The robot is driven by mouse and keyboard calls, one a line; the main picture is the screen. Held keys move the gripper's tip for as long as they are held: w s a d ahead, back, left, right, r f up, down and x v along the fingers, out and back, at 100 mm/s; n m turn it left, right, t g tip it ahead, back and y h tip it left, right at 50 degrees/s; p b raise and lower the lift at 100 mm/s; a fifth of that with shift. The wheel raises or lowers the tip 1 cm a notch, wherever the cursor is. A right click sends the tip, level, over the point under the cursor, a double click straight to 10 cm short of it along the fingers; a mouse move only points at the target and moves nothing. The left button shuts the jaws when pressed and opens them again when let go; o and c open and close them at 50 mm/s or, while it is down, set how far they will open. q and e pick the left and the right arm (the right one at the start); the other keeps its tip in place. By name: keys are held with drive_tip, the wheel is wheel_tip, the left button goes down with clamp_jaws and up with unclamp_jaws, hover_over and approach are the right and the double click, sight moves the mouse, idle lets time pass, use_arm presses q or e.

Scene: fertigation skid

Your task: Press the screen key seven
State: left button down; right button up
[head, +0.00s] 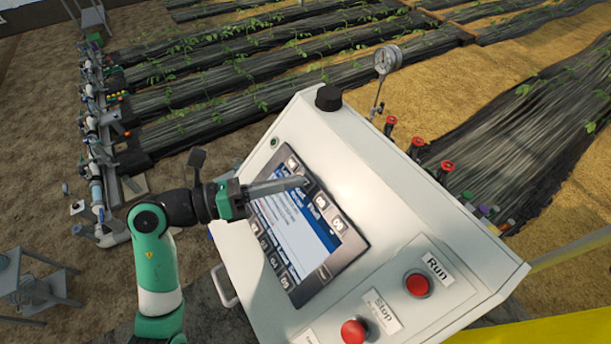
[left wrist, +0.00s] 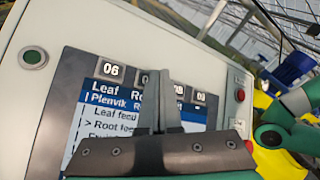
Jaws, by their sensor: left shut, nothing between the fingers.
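The screen (head: 300,225) is set in the sloped face of a pale control cabinet and shows a text list. Screen keys run along its edges. In the left wrist view key 06 (left wrist: 111,70) is left of my fingers, and key 09 (left wrist: 199,97) is to the right, with a partly covered key between. My right gripper is not in view.
A red Run button (head: 418,284) and a red Stop button (head: 354,331) sit on the lower panel. A black knob (head: 328,97), a gauge (head: 388,59) and red-topped valves (head: 447,166) stand along the cabinet's back. Planted beds lie beyond.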

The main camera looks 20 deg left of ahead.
use_arm(q)
drive_tip(key=s+a+r+p, duration=0.1)
drive_tip(key=p, duration=0.1)
drive_tip(key=s+a+r+p, duration=0.1)
drive_tip(key=r+p, duration=0.1)
drive_tip(key=shift+s+r+p, duration=0.3)
idle(0.4)
idle(0.4)
